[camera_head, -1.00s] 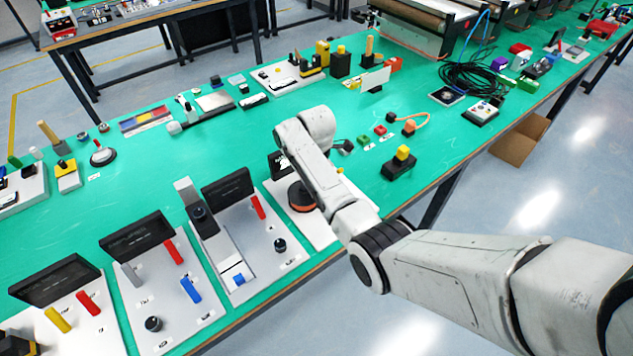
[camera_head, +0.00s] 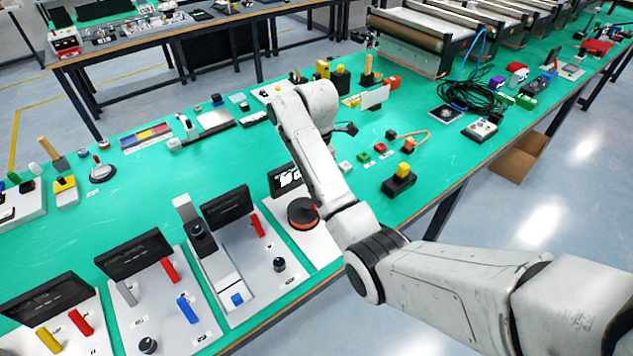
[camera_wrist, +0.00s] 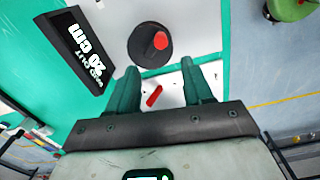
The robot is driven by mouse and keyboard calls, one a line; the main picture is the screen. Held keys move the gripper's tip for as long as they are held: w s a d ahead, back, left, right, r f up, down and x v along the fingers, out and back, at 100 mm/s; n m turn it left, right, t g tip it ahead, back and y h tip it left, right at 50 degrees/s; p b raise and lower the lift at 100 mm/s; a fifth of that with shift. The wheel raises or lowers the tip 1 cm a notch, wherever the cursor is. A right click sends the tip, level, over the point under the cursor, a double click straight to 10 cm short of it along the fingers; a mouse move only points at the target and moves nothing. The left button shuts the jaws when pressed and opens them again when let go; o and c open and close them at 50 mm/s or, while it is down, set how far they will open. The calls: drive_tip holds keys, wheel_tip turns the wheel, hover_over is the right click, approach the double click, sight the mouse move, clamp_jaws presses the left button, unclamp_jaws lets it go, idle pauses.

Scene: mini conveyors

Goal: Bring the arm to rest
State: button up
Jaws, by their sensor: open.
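My arm reaches from the lower right over the green bench (camera_head: 235,165) in the head view. Its bent wrist end is above the bench, near a panel with a lit display (camera_head: 286,178). In the wrist view my gripper (camera_wrist: 160,84) has two dark green fingers set apart, with nothing held between them. Beyond them show a red lever (camera_wrist: 154,96) on a white panel, a dark round knob with a red top (camera_wrist: 150,43), and a black display (camera_wrist: 84,48) reading "20 cm". In the head view the fingers are mostly hidden by the arm.
Panels with levers, such as a red lever (camera_head: 257,226) and a blue lever (camera_head: 187,309), line the near edge. A black block with a yellow button (camera_head: 400,180) stands right of my arm. Coiled black cable (camera_head: 470,95) lies farther back.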

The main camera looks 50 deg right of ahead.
drive_tip(key=shift+r, duration=0.1)
idle(0.6)
drive_tip(key=s+a+f+m, duration=0.2)
drive_tip(key=s+a+f, duration=0.1)
drive_tip(key=a+f, duration=0.1)
drive_tip(key=s+a+f+m+b, duration=0.1)
drive_tip(key=s+a+f+m, duration=0.1)
drive_tip(key=s+a+f, duration=0.1)
drive_tip(key=s+a+f+m+b, duration=0.1)
drive_tip(key=s+a+f, duration=0.2)
drive_tip(key=a+f, duration=0.1)
drive_tip(key=shift+s+a+f+m, duration=0.35)
drive_tip(key=shift+a+m, duration=0.05)
drive_tip(key=shift+a, duration=0.2)
drive_tip(key=s+a+f+m, duration=0.1)
drive_tip(key=s+a+m, duration=0.1)
drive_tip(key=s, duration=0.4)
drive_tip(key=s+a+m+b, duration=0.1)
drive_tip(key=s+a+m, duration=0.2)
drive_tip(key=s, duration=0.3)
drive_tip(key=s+a+f+m+t+b, duration=0.1)
drive_tip(key=s+a+m, duration=0.2)
drive_tip(key=s, duration=0.2)
drive_tip(key=shift+s+f, duration=0.3)
drive_tip(key=shift+s, duration=0.1)
